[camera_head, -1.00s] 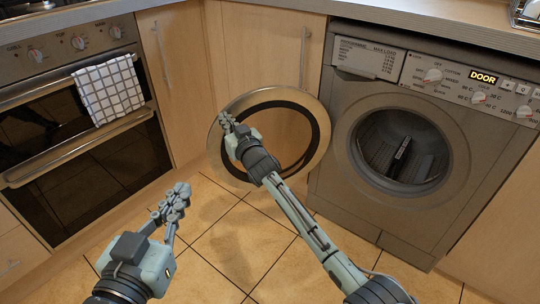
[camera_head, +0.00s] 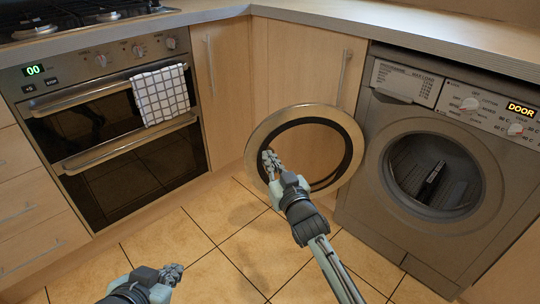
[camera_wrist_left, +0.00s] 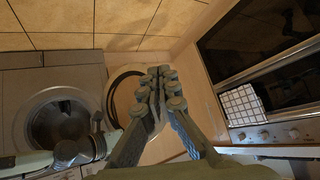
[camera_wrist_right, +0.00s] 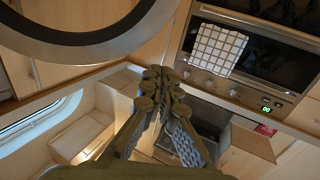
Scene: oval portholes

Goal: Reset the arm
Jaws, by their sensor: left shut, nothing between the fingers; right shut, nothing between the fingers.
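My left gripper (camera_head: 172,274) is low at the bottom left of the head view, above the tiled floor. It is shut and empty; its closed fingers also show in the left wrist view (camera_wrist_left: 163,78). My right gripper (camera_head: 268,160) is in front of the open washing machine door (camera_head: 351,136), a round ring with a dark inner rim. It is shut and empty, and its fingers meet in the right wrist view (camera_wrist_right: 157,78). I cannot tell whether it touches the door.
The washing machine (camera_head: 372,214) stands at the right with its porthole open and a dark item (camera_head: 431,182) inside. An oven (camera_head: 126,158) with a checked towel (camera_head: 160,96) is at the left. A worktop (camera_head: 330,23) runs above. The tiled floor (camera_head: 215,255) is clear.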

